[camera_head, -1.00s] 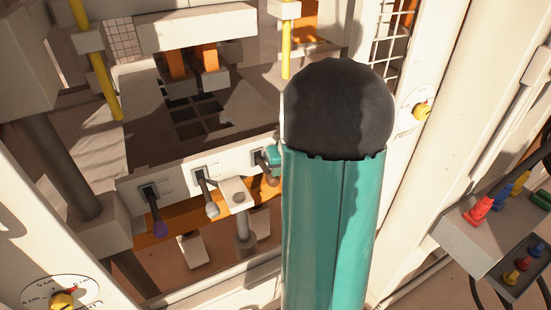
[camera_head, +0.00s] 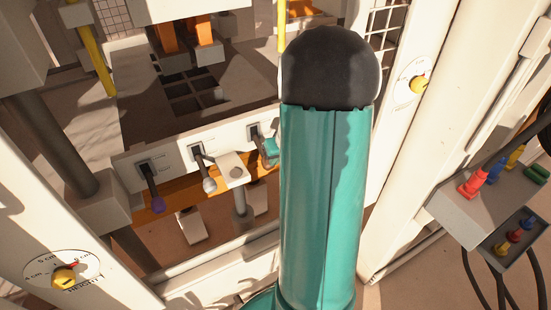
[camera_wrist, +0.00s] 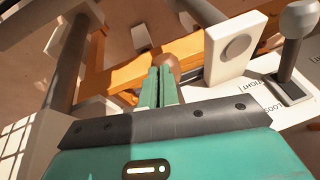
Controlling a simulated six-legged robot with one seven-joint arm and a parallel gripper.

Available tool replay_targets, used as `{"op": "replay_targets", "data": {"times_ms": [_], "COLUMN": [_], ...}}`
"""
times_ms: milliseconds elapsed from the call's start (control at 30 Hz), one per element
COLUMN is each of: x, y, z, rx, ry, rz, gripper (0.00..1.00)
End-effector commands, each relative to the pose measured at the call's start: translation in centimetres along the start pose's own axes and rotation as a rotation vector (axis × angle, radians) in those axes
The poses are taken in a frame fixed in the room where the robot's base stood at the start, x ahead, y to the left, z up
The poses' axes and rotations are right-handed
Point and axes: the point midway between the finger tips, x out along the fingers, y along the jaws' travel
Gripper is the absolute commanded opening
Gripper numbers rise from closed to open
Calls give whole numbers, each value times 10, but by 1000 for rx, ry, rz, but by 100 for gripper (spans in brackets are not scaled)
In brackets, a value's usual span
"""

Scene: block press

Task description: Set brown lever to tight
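The brown lever's round knob (camera_wrist: 166,62) shows in the wrist view just beyond my fingertips.
A grey-knobbed lever (camera_head: 209,184) and a purple-knobbed lever (camera_head: 157,204) stand to the left on the panel. A white block with a round button (camera_head: 236,171) juts out close to my gripper. A yellow height dial (camera_head: 64,276) is at lower left. Coloured switches (camera_head: 472,184) are at right.

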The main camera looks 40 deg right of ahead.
Motion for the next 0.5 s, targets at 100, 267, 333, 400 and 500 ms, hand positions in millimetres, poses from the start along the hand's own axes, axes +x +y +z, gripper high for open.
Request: {"op": "replay_targets", "data": {"times_ms": [100,267,333,400,500], "x": [5,3,-2,-12,-32], "y": [-2,-2,-2,-2,-2], "z": [4,5,4,3,2], "rx": [1,1,0,-2,0], "ry": [-11,-12,-11,-9,-4], "rz": [-5,-5,-5,-5,-2], "gripper": [0,0,0,0,0]}}
